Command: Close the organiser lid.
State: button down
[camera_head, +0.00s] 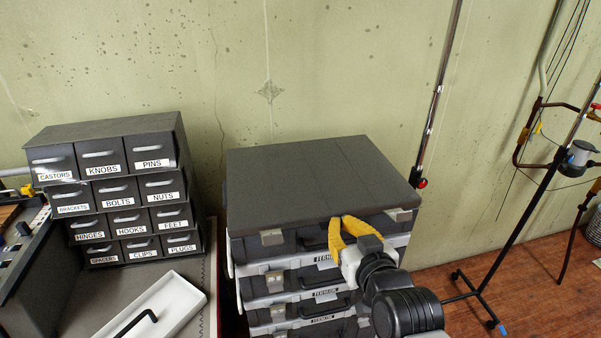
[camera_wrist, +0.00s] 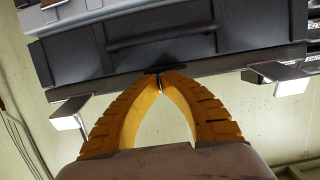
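The organiser is the top case of a stack, with a flat dark grey lid (camera_head: 315,180) lying about level over its dark front (camera_head: 310,238). I cannot tell whether a thin gap stays under the lid. Metal latches (camera_head: 272,237) show at its front left and front right; the wrist view shows two latches (camera_wrist: 70,113) sticking out beside the case front (camera_wrist: 160,35). My gripper (camera_head: 341,220) is at the middle of the lid's front edge. Its yellow fingertips (camera_wrist: 160,78) meet, with nothing seen between them. They touch or nearly touch the edge.
More labelled cases (camera_head: 285,285) are stacked below. A labelled drawer cabinet (camera_head: 115,190) and a white tray (camera_head: 165,305) stand to the left. A wall (camera_head: 300,70) is close behind. A thin pole (camera_head: 437,95) rises behind the stack's right; a black stand (camera_head: 520,235) is farther right.

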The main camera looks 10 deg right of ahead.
jog(key=shift+f+b, duration=0.35)
jog(key=shift+f, duration=0.3)
jog(key=shift+r, duration=0.1)
jog(key=shift+r, duration=4.95)
jog(key=s+f+g, duration=0.8)
jog(key=s+f, duration=0.2)
jog(key=f, duration=0.1)
jog(key=shift+a, duration=0.35)
